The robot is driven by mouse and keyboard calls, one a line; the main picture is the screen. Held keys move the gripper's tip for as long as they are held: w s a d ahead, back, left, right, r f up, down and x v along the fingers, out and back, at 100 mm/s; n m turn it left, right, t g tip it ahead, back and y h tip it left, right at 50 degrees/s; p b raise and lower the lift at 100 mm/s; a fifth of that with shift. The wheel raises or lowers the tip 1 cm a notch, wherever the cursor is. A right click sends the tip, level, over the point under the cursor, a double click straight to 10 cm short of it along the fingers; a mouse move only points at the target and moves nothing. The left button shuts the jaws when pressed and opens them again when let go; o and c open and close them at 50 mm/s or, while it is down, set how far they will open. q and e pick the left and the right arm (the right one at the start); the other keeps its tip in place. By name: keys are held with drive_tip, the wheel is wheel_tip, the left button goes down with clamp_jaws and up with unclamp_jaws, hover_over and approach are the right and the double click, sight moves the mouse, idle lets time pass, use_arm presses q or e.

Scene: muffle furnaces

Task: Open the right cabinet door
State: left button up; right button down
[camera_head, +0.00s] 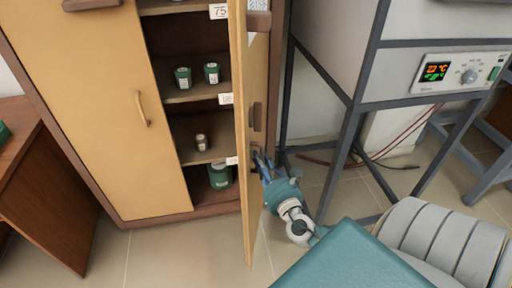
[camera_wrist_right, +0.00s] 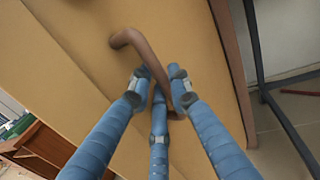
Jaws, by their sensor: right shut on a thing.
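The tan right cabinet door (camera_head: 243,150) stands swung open and shows nearly edge-on in the head view. In the right wrist view its face (camera_wrist_right: 85,30) fills much of the picture. A brown bent handle (camera_wrist_right: 130,38) is fixed to that face. My right gripper (camera_head: 260,162) is at the lower part of the door's outer side. In the wrist view its blue fingers (camera_wrist_right: 160,90) are shut around the lower part of the handle. The handle's lower end is partly hidden by the fingers. My left gripper is not in view.
The closed left door (camera_head: 100,130) has its own handle (camera_head: 142,108). Green jars (camera_head: 183,77) stand on the open shelves. A grey metal stand (camera_head: 345,150) with a furnace control panel (camera_head: 460,73) is to the right. A brown desk (camera_head: 45,190) is at left. Floor in front is clear.

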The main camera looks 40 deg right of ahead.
drive_tip(key=shift+r, duration=0.1)
idle(0.3)
drive_tip(key=c, duration=1.7)
unclamp_jaws()
drive_tip(key=shift+d, duration=0.1)
drive_tip(key=v, duration=1.2)
drive_tip(key=shift+w, duration=0.1)
drive_tip(key=shift+c, duration=0.5)
